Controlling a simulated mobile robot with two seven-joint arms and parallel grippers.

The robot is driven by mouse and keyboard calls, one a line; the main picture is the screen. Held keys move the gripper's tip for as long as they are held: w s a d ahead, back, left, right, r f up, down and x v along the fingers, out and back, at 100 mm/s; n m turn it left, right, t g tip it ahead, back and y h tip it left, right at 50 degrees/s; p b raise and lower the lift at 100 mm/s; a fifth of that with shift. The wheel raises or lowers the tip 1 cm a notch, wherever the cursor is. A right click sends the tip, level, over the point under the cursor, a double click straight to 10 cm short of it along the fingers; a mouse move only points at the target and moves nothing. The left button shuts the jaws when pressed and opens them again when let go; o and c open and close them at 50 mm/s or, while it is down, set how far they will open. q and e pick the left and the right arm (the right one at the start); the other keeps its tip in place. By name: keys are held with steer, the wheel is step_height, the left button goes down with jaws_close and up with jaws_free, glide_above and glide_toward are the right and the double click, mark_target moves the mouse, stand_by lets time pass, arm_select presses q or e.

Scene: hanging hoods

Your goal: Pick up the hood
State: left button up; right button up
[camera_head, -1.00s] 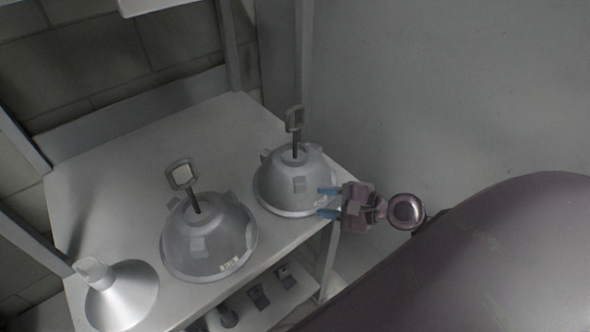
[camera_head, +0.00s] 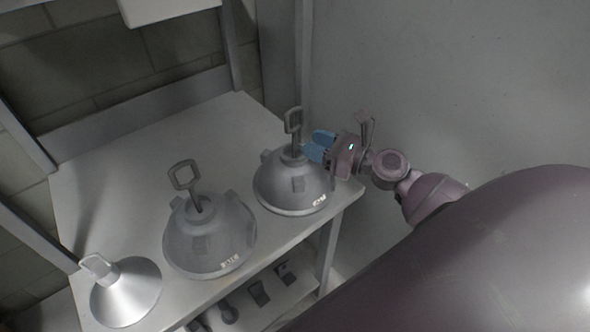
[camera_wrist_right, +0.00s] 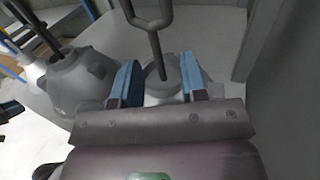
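Several grey hoods with handles on top stand on a shelf table. The right hood (camera_head: 291,189) is dome-shaped, with an upright loop handle (camera_head: 293,121) on a thin stem. My right gripper (camera_head: 314,145) is at its upper right side, with blue fingertips close to the stem. In the right wrist view the fingers (camera_wrist_right: 160,82) are spread apart, and the stem (camera_wrist_right: 157,55) shows between them, beyond the tips; I cannot tell if they touch it. A middle dome hood (camera_head: 208,238) and a smaller conical hood (camera_head: 127,293) stand to the left.
The table top (camera_head: 110,180) is bare behind the hoods. Metal posts (camera_head: 304,60) rise at its back edge. A lower shelf (camera_head: 290,298) holds small dark items. A plain wall (camera_head: 450,90) lies to the right.

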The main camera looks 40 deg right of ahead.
mark_target(295, 152)
steer(key=shift+a+p+x, duration=0.25)
steer(key=shift+p+x, duration=0.3)
steer(key=shift+x, duration=2.2)
steer(key=shift+s+f, duration=0.15)
steer(key=shift+c, duration=0.3)
jaws_close()
